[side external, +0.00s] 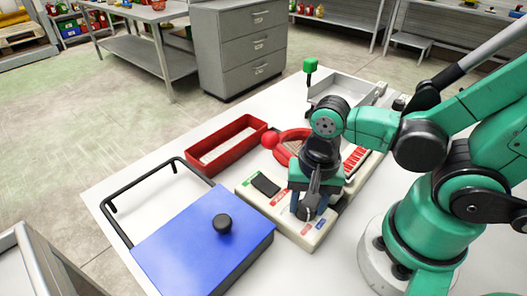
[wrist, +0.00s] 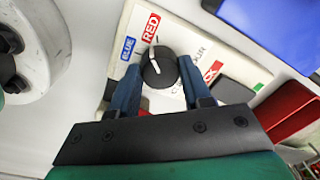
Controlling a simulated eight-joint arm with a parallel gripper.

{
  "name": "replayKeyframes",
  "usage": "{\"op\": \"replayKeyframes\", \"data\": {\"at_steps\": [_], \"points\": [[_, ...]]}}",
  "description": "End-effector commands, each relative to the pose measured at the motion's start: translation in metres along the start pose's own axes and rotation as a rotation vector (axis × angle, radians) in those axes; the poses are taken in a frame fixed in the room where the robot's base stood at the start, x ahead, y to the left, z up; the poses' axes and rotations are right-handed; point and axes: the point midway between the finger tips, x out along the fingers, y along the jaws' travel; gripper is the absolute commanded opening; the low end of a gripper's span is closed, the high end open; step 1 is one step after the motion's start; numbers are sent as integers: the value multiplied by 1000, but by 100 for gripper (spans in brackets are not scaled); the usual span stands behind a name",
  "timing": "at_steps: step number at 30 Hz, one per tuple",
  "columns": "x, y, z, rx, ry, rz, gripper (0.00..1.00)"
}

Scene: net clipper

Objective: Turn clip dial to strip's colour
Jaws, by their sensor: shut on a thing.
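The clip dial (wrist: 159,68) is a round black knob with a white pointer mark, set on a cream machine panel (wrist: 186,22). Printed labels lie around it: a blue BLUE label (wrist: 128,48) and a red RED label (wrist: 150,28) at the upper left, and a partly hidden red label (wrist: 212,72) at the right. The white mark slants toward the upper left side of the knob. My gripper (wrist: 158,80) has its two blue fingers on either side of the dial, shut on it. I cannot single out the strip.
A blue box (side external: 200,245) with a black knob stands at the front left. A red tray (side external: 225,130), a red ring (side external: 287,148) and a red ball (side external: 270,140) are behind the panel. A green-topped lever (side external: 310,66) stands upright at the back.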

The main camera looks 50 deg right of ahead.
Motion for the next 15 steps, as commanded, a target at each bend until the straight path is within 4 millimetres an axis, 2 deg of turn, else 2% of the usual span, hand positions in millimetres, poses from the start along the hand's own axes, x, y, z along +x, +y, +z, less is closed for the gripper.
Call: {"op": "replayKeyframes", "data": {"at_steps": [6, 15], "points": [[0, 0, 1, 160, 5, 1, 0], [0, 0, 1, 294, 11, 1, 0]]}}
